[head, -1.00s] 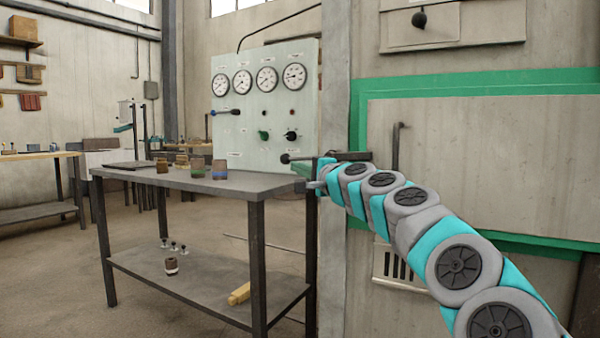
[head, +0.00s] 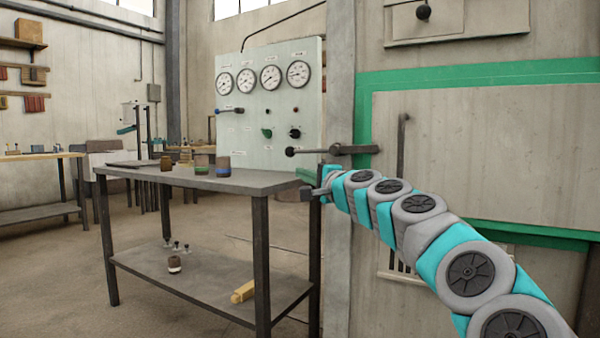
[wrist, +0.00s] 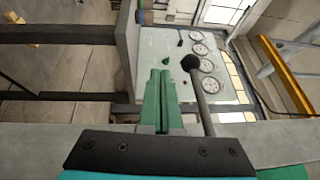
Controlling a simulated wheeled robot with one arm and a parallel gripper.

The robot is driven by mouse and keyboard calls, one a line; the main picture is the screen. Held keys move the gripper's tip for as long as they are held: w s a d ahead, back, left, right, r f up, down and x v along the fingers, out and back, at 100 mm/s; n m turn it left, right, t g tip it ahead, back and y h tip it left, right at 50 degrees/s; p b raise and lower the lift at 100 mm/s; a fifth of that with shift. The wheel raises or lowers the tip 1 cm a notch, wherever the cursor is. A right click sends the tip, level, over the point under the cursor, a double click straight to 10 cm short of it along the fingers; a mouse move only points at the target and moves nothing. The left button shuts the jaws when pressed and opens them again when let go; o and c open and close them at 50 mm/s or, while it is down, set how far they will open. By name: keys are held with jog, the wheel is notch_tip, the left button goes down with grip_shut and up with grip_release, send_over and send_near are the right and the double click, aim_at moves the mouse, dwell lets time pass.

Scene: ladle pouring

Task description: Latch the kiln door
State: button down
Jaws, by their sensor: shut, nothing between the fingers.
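The kiln door (head: 500,150) is a large grey panel in a green frame at the right of the head view. A dark latch lever (head: 315,151) with a round knob at its left end lies about level at the frame's left side. My gripper (head: 306,176) is shut and empty, just below the lever. In the wrist view its green fingers (wrist: 163,100) are together, and the lever's black knob and rod (wrist: 203,100) are just right of them, apparently apart. Whether the latch is engaged, I cannot tell.
A grey metal table (head: 215,180) with small jars stands to the left. Behind it is a pale gauge panel (head: 270,105). A dark vertical handle (head: 402,145) is on the door. My arm crosses in front of the door's lower left.

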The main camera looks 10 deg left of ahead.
jog(key=s+d+f, duration=0.4)
jog(key=s+d, duration=0.2)
jog(key=s, duration=0.1)
jog(key=shift+s+p, duration=0.25)
jog(key=shift+p, duration=0.2)
